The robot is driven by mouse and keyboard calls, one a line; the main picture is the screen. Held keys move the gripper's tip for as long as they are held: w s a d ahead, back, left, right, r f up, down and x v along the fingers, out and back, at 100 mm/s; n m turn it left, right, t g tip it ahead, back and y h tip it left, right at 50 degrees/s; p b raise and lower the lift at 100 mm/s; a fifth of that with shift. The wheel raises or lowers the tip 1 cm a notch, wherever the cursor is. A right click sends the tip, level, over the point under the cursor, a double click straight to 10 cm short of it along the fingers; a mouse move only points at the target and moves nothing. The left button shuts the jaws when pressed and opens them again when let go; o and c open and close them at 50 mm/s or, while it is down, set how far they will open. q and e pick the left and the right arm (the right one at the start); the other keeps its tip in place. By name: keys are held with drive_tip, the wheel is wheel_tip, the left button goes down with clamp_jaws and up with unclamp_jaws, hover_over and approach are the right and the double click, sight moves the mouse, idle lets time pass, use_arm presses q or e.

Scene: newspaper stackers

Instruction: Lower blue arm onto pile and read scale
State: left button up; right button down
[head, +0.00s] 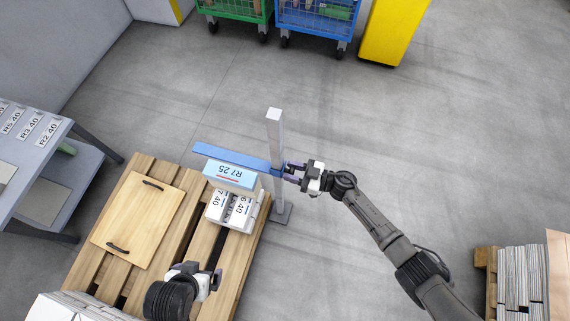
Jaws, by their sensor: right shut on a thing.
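The blue arm (232,154) juts left from an upright pale post (275,135) on a grey foot. It lies level over the back edge of the pile (240,211); I cannot tell whether it touches. The pile's top bundle (231,175) is light blue and labelled "R7 25", with white labelled bundles under it. My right gripper (287,173) is shut on the blue arm's end beside the post. My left gripper (209,278) hangs over the pallet, in front of the pile; its fingers are too unclear to judge. No scale marks are legible on the post.
The pile stands on a wooden pallet (144,169) beside a board (136,214) with two black handles. A grey table (22,165) with price labels is at left. Another pallet (490,262) with stacks is at lower right. Blue and green carts stand at the back.

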use_arm(q)
wheel_tip(320, 180, down, 7)
drive_tip(key=b, duration=0.5)
drive_tip(key=shift+a, duration=0.2)
use_arm(e)
wheel_tip(320, 180, down, 10)
use_arm(q)
drive_tip(key=shift+d, duration=0.15)
use_arm(e)
drive_tip(key=shift+r, duration=0.1)
drive_tip(key=c, duration=0.8)
unclamp_jaws()
drive_tip(key=shift+o, duration=0.2)
use_arm(q)
wheel_tip(320, 180, up, 4)
drive_tip(key=p, duration=0.3)
drive_tip(key=shift+f, duration=0.2)
use_arm(e)
drive_tip(key=v, duration=1.4)
use_arm(q)
drive_tip(key=shift+a, duration=0.2)
use_arm(e)
drive_tip(key=shift+a, duration=0.1)
